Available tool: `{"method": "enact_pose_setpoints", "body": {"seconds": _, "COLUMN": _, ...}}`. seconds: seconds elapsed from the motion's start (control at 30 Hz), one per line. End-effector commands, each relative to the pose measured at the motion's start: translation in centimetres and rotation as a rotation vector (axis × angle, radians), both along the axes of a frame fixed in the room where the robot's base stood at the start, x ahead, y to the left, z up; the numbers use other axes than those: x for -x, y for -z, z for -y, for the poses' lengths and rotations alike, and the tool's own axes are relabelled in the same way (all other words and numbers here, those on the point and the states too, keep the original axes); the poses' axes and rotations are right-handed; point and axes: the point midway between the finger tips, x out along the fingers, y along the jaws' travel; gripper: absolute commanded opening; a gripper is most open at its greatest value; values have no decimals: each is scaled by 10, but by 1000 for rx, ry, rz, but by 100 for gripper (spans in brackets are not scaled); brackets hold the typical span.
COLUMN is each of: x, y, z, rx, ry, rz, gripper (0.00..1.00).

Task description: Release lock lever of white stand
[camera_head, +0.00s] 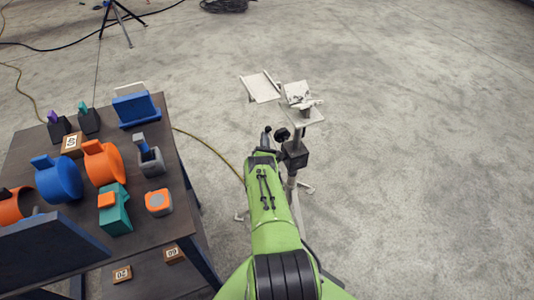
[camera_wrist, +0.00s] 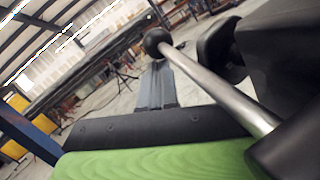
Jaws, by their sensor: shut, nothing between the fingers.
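The white stand (camera_head: 305,116) stands on the floor in the head view, with a small tilted top and a dark clamp block (camera_head: 295,155) on its post. The lock lever (camera_wrist: 223,91), a bare metal rod with a black ball knob, crosses the wrist view from upper middle to lower right. Its right end meets large black parts of the clamp. My gripper (camera_wrist: 156,68) shows its grey fingers together, with nothing between them, below the knob and left of the rod. Whether they touch the lever cannot be told. In the head view the fingers are mostly hidden beside the clamp.
A dark table (camera_head: 165,190) at left holds blue and orange pipe pieces, a teal block (camera_head: 115,210) and other parts. A flat white tray (camera_head: 262,87) joins the stand's top. A yellow cable (camera_head: 210,148) lies on the floor. Floor to the right is clear.

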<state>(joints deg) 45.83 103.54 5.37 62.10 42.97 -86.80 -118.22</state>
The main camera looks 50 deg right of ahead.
Motion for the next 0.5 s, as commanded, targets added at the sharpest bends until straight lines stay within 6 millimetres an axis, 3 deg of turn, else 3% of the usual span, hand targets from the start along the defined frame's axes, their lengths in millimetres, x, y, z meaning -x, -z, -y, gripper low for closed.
{"method": "enact_pose_setpoints", "body": {"seconds": 0.5, "x": 0, "y": -18, "z": 1, "rx": 64, "ry": 1, "rz": 107, "gripper": 0}}
